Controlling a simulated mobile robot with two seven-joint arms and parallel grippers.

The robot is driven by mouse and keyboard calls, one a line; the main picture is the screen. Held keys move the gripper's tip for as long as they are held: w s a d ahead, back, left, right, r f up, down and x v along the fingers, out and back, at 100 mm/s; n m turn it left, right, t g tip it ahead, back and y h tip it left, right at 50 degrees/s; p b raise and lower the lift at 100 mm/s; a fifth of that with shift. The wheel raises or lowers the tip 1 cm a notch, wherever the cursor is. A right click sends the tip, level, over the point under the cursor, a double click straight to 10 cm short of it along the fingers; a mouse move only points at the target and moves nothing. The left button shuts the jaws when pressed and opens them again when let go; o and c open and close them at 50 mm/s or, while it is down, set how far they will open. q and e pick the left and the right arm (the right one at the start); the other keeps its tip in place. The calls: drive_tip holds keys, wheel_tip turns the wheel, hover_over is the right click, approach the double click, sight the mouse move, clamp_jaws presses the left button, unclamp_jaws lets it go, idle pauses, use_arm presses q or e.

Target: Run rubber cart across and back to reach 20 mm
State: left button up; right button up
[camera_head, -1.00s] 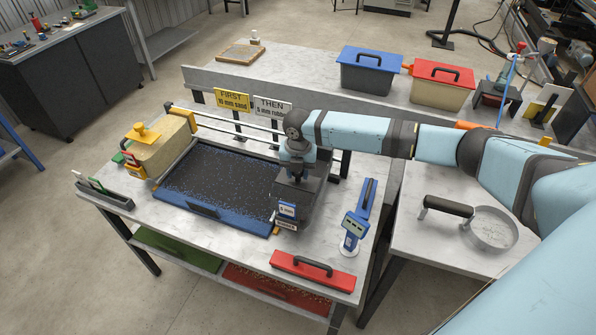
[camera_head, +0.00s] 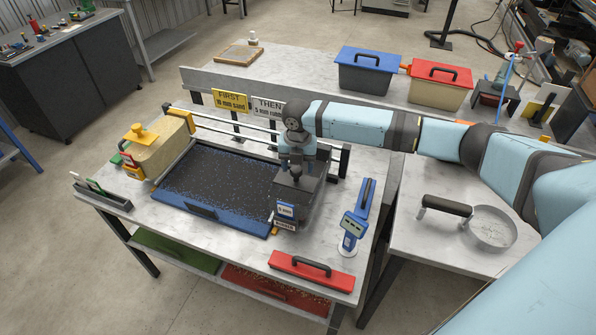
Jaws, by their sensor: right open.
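The rubber cart (camera_head: 299,204), a dark box with a blue label and a "RUBBER" tag, stands at the right end of the blue-framed tray (camera_head: 238,223). The tray surface (camera_head: 225,185) is dark with pale specks scattered over it. My right gripper (camera_head: 295,175) is open, just over the cart's top; its fingertips are small and partly hidden against the dark cart. The sand cart (camera_head: 163,152), tan with a yellow handle, stands at the left end. A blue depth gauge (camera_head: 350,232) with a small display stands right of the tray. My left gripper is not in view.
Rails (camera_head: 235,127) run along the tray's back, below signs reading "FIRST 10 mm sand" (camera_head: 231,102) and "THEN 5 mm rubber". A red float (camera_head: 311,270) lies at the table's front right. A sieve (camera_head: 492,228) lies on the right side table. Lidded blue and red bins stand behind.

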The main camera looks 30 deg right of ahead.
wheel_tip(320, 180, up, 11)
drive_tip(key=b, duration=0.1)
drive_tip(key=shift+d, duration=0.1)
idle(0.5)
